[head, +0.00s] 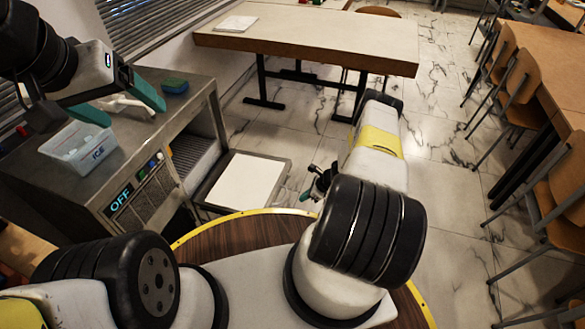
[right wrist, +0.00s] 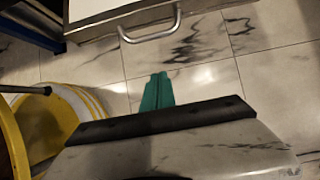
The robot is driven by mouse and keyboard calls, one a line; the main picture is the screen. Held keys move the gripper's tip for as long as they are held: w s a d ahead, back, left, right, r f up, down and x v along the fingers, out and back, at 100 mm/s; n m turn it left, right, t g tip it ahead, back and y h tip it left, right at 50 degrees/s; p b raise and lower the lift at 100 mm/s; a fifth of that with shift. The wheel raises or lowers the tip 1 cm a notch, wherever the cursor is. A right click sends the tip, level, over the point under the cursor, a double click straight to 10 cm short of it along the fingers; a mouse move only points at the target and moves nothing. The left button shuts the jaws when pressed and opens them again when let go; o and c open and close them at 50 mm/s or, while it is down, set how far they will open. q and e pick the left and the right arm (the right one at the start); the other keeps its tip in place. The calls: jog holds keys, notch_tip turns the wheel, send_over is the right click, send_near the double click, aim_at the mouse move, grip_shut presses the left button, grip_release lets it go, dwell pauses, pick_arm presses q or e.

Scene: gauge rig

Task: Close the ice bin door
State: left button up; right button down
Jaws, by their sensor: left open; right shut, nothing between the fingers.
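The ice bin door (head: 245,181) is a flat panel with a pale inner face and dark frame. It hangs open, sticking out low from the front of the grey ice machine (head: 150,160). In the right wrist view a silver bar handle (right wrist: 151,33) shows at the top, on the edge of a pale panel that looks like the door. My right gripper (right wrist: 157,92) has its green fingers shut and empty, apart from the handle, over the floor. My left gripper (head: 120,104) is open and empty above the machine's top.
On the machine's top are a clear tub marked ICE (head: 80,147), a white scoop (head: 122,103) and a sponge (head: 175,86). A table (head: 310,36) stands behind. Chairs (head: 520,85) line the right; marble floor between is clear.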

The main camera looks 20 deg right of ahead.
jog(key=x, duration=0.8)
jog(key=shift+w+a+r, duration=0.2)
jog(key=shift+a+r, duration=0.1)
jog(key=shift+r, duration=0.3)
jog(key=shift+w+a+r, duration=0.2)
jog(key=shift+a+r, duration=0.1)
jog(key=shift+r, duration=0.3)
jog(key=shift+w+a+r, duration=0.2)
jog(key=shift+a+r, duration=0.1)
jog(key=shift+r, duration=0.35)
jog(key=shift+r, duration=0.1)
